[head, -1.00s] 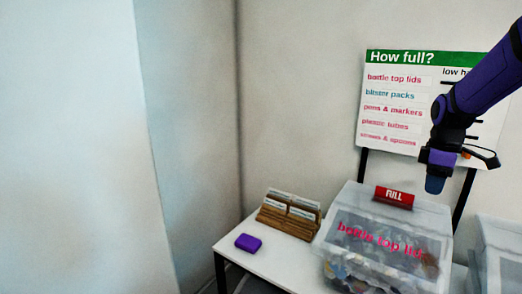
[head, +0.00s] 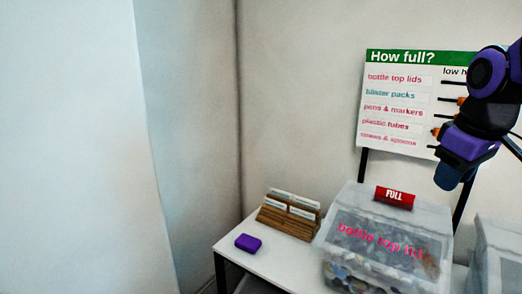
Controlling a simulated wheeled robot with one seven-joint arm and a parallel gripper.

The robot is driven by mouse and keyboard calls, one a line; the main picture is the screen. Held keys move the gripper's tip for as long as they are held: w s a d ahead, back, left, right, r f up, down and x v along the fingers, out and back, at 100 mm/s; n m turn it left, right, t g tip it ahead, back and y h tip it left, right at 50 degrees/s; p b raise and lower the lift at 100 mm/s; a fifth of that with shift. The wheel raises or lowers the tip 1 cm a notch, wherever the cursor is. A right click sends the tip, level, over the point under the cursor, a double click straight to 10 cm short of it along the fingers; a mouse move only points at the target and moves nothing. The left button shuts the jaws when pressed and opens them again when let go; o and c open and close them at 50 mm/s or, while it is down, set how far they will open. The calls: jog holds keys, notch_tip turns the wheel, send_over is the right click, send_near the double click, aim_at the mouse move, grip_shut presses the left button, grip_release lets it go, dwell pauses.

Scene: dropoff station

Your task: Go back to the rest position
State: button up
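My gripper (head: 455,172) is at the right of the head view, in front of the lower right part of the "How full?" board (head: 393,98). It hangs above the clear box marked "bottle top lids" (head: 375,240). My arm hides the right side of the board. I cannot make out the fingertips well enough to see whether they are open or shut. No object shows clearly in the gripper.
A red "FULL" sign (head: 394,197) stands on the box lid. A wooden card holder (head: 287,217) and a purple block (head: 248,242) are on the white table (head: 272,262). A second clear box (head: 496,250) is at the right edge. The left side is bare wall.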

jog(key=s+a+m+t, duration=0.1)
jog(key=s+m, duration=0.1)
jog(key=s, duration=0.3)
jog(key=s+a+m+t, duration=0.1)
jog(key=s+a+m, duration=0.1)
jog(key=s, duration=0.4)
jog(key=shift+s+a+m, duration=0.25)
jog(key=shift+m, duration=0.05)
